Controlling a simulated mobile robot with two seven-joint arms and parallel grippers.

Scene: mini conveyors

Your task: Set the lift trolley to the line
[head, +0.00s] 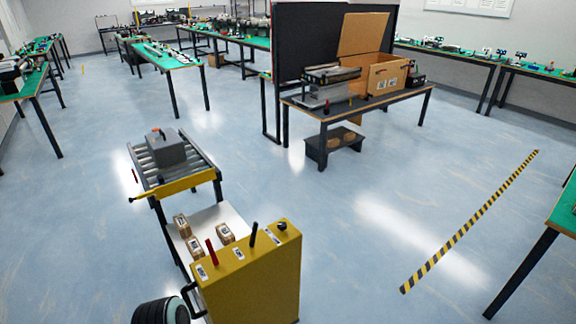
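The lift trolley is in the left half of the head view. It has a yellow control cabinet (255,275) with a red lever, a black lever and a black knob on top. Beyond it stands a roller top (205,165) with a yellow front edge, carrying a grey box (166,152). A yellow and black striped line (470,222) lies on the floor at the right, well apart from the trolley. A dark ribbed rounded part at the bottom, beside the cabinet's black handle (187,300), looks like my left arm; its fingers cannot be made out. My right gripper is not in view.
Several small cartons (226,234) sit on the trolley's white lower shelf (215,216). A dark table (400,98) with a roller unit and an open cardboard box (386,78) stands beyond. A green-topped table (568,212) is at the right edge. The floor between trolley and line is clear.

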